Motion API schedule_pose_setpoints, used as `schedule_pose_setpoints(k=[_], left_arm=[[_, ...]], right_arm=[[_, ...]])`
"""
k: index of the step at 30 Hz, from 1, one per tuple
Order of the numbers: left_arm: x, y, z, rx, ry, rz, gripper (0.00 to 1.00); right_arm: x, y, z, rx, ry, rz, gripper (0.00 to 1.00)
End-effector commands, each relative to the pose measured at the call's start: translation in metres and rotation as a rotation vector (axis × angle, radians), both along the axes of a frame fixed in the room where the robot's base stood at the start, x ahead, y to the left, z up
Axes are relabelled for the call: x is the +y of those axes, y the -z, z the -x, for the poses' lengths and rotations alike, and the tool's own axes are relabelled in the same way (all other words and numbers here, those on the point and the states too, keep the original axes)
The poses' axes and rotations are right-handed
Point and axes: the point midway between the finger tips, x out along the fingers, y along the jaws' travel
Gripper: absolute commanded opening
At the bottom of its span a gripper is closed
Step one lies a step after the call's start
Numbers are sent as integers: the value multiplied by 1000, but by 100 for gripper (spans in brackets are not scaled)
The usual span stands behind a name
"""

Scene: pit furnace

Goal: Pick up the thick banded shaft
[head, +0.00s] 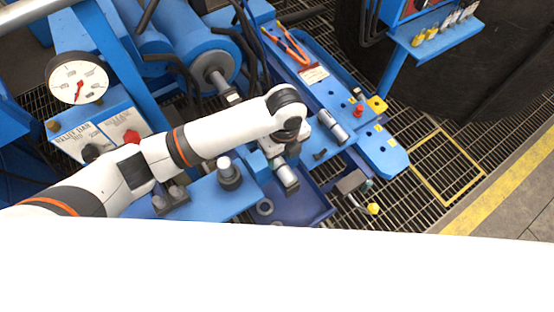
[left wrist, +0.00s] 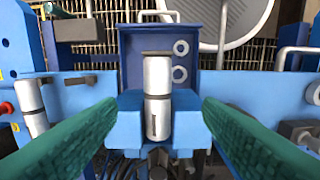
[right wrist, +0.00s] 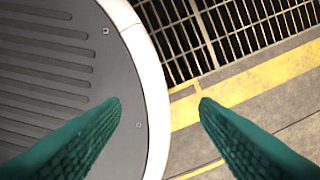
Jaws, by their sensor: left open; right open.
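A silver shaft with a dark band (left wrist: 157,77) lies in a blue cradle (left wrist: 187,128), between and beyond the open fingers of my left gripper (left wrist: 159,106). It also shows in the head view (head: 286,178), just below my left wrist, partly hidden. I see no contact between fingers and shaft. A second silver banded shaft (head: 333,127) lies on the blue bench to the right; it is at the left of the left wrist view (left wrist: 31,106) and looks slimmer. My right gripper (right wrist: 158,103) is open and empty above the floor, outside the head view.
A blue tray (left wrist: 133,67) with two rings adjoins the cradle. An upright dark-based post (head: 229,174) stands left of it. A red knob (head: 358,110), orange-handled tool (head: 287,46) and pressure gauge (head: 79,80) are nearby. Floor grating (head: 440,165) lies right.

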Motion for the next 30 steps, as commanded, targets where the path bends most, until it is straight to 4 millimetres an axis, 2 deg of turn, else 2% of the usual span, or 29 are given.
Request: schedule_pose_setpoints(k=[1,5,11,15,21,29,30], left_arm=[[0,12,1,3,-2,-3,61],[0,30,0,1,-3,-1,61],[0,44,-1,1,-3,1,61],[0,64,-4,0,-4,0,61],[0,88,-5,-1,-4,1,61],[0,91,-6,-2,-2,1,61],[0,91,-6,-2,-2,1,57]], right_arm=[[-6,2,12,18,-1,8,55],[-14,5,27,41,-2,19,55],[-13,5,18,28,-2,17,55],[-7,6,5,7,0,9,55],[3,8,3,4,4,-4,55],[2,8,8,11,3,-2,55],[1,9,9,12,2,-1,55]])
